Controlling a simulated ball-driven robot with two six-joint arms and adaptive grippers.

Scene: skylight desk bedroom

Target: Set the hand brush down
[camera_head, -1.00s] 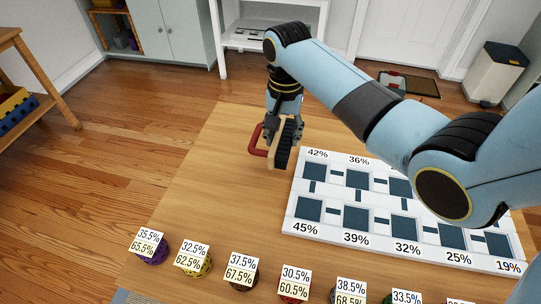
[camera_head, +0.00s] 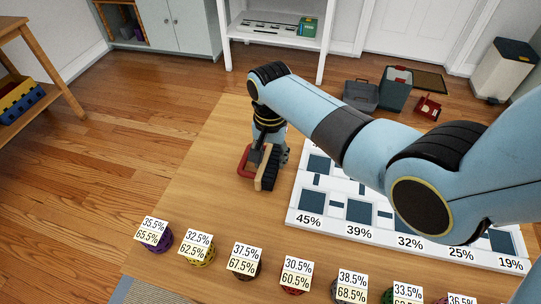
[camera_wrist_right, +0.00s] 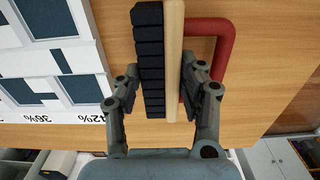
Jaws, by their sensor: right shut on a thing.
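The hand brush (camera_head: 266,171) has a pale wooden back, dark bristles and a red looped handle. My right gripper (camera_head: 270,154) is shut on it over the wooden table (camera_head: 215,170), left of the white board (camera_head: 292,216). In the right wrist view, the brush (camera_wrist_right: 174,60) sits between the two fingers of the gripper (camera_wrist_right: 160,95), its red handle to the right and bristles to the left. I cannot tell whether the brush touches the tabletop. My left gripper is not in view.
The white board with dark squares and percent labels covers the table's right side. Several coloured balls with percent cards, such as the purple one (camera_head: 157,246), line the near edge. The table's left part is bare. Boxes (camera_head: 396,90) stand on the floor behind.

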